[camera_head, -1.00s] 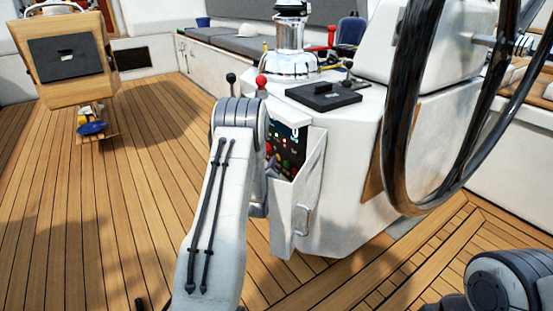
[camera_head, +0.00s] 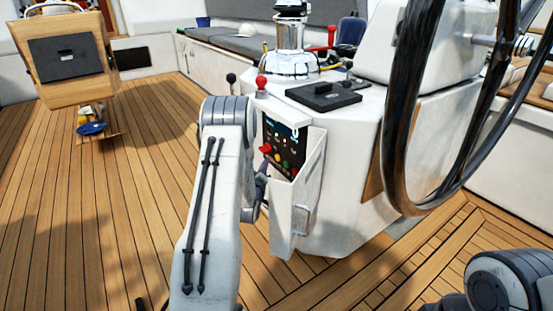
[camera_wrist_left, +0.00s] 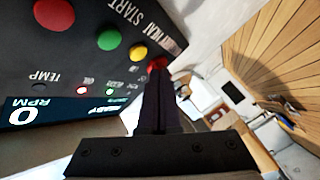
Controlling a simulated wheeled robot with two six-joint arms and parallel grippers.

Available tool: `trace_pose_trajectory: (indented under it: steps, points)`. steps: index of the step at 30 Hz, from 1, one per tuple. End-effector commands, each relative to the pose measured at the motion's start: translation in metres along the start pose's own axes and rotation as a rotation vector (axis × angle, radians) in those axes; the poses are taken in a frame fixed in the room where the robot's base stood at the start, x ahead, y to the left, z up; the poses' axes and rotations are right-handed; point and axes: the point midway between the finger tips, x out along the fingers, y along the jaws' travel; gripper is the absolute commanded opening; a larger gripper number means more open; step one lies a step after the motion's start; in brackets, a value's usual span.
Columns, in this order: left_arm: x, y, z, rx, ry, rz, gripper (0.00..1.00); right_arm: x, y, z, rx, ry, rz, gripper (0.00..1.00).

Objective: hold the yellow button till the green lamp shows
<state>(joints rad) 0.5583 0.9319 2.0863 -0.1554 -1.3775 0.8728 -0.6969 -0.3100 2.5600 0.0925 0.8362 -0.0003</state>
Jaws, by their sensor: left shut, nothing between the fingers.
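The yellow button (camera_wrist_left: 138,53) is on a dark panel in the left wrist view, between a green button (camera_wrist_left: 109,40) and a red piece (camera_wrist_left: 157,63). In the head view the panel (camera_head: 290,140) is in the side of the white console. My left gripper (camera_wrist_left: 156,78) is shut and empty, its tips in front of the red piece and just beside the yellow button. I cannot tell whether they touch anything. In the head view my arm hides most of the gripper. A lamp (camera_wrist_left: 82,90) glows red; smaller lamp marks beside it are unclear. My right gripper is out of view.
An open white panel door (camera_head: 308,190) stands right of the panel. The console (camera_head: 345,130) carries a red-knobbed lever (camera_head: 262,85), and a large black wheel (camera_head: 395,110) is to the right.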

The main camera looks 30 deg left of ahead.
Motion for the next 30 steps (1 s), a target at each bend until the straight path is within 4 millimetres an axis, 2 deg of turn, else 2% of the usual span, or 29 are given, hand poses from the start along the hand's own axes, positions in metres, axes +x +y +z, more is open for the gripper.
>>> trace_pose_trajectory:
  steps: [12, 30]
  points:
    - [-0.024, -0.017, -0.018, -0.001, 0.001, -0.001, 0.0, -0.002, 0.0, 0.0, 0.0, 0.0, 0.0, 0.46]
    - [-0.024, -0.017, -0.018, -0.001, 0.0, 0.0, 0.0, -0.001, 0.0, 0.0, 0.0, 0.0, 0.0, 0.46]
